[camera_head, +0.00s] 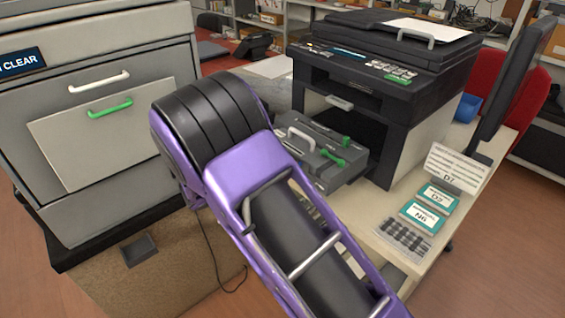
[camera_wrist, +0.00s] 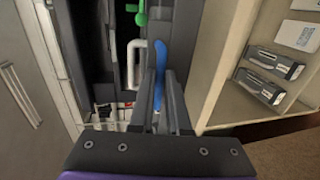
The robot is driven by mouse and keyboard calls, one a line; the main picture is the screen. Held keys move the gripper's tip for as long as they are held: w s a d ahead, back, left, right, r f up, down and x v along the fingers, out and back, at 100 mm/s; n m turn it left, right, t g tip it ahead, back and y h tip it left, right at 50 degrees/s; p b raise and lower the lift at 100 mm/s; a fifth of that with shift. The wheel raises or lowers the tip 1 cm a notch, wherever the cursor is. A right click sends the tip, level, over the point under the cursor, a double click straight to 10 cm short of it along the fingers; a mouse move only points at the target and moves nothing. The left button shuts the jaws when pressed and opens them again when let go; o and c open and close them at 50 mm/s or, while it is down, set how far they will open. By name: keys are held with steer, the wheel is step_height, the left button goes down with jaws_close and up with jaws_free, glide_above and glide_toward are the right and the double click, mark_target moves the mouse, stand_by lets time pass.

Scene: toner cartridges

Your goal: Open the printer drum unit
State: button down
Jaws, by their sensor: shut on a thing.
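The black printer (camera_head: 375,90) stands on a pale desk at the upper middle of the head view. A grey drum unit (camera_head: 340,173) sticks out of its dark front opening, with a white handle (camera_head: 297,136) and green levers (camera_head: 333,157). A white handle (camera_wrist: 134,62) and a green part (camera_wrist: 141,14) also show in the wrist view. My gripper (camera_wrist: 162,85) is shut on a slim blue piece (camera_wrist: 161,50) that stands upright between its fingers. I cannot tell what the blue piece belongs to. The gripper is hidden behind my purple arm in the head view.
A grey cabinet (camera_head: 90,60) stands close on the left. Toner boxes (camera_head: 425,216) and a sign card (camera_head: 456,168) stand on the desk at right. A blue bin (camera_head: 467,108) and a monitor are behind them. Packs (camera_wrist: 270,65) lie on a pale shelf at right.

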steer(key=c, duration=0.9)
jaws_free()
steer(key=shift+a, duration=0.1)
steer(key=v, duration=1.7)
steer(key=shift+s+a, duration=0.1)
steer(key=shift+s, duration=0.1)
steer(key=shift+r, duration=0.1)
